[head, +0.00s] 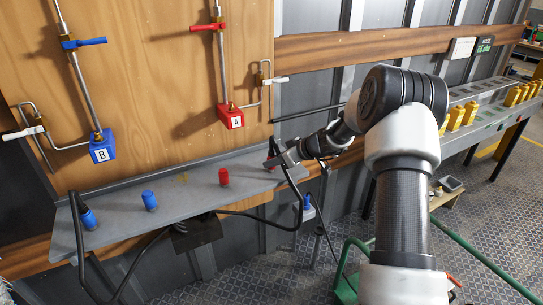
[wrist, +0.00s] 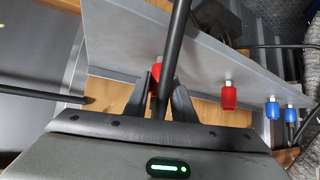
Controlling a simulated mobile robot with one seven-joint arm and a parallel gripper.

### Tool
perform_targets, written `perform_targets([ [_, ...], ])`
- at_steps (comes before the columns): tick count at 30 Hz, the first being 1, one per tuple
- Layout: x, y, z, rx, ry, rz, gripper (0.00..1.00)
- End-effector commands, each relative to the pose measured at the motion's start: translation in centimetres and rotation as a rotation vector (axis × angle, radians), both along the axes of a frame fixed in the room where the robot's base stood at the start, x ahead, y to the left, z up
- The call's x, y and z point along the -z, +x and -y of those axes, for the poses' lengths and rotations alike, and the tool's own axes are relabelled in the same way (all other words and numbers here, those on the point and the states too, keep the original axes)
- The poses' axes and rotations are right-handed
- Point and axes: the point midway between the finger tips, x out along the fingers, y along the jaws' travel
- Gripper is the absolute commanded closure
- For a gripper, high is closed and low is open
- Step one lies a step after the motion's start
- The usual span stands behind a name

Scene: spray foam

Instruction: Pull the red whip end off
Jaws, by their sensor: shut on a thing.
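The red whip end (wrist: 156,75) sits at the shelf, with a black hose (wrist: 176,45) running from it. My gripper (wrist: 162,92) is shut on the red whip end, one dark finger on each side. In the head view my gripper (head: 277,160) is at the right end of the grey shelf (head: 185,195) and hides most of the red whip end (head: 270,166). I cannot tell whether the whip end is still seated on its fitting. A separate red cap (head: 223,176) stands upright on the shelf to the left; it also shows in the wrist view (wrist: 228,95).
A blue cap (head: 149,200) and a blue whip end (head: 88,217) stand farther left on the shelf. Black hoses loop below it. Red block A (head: 231,118) and blue block B (head: 103,148), with valves and pipes, hang on the wooden panel above.

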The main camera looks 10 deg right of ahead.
Motion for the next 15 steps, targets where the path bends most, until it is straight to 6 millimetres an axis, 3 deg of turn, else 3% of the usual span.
perform_targets([
  [15,-0.53,0.02,0.02,-0.001,-0.001,0.002,1.00],
])
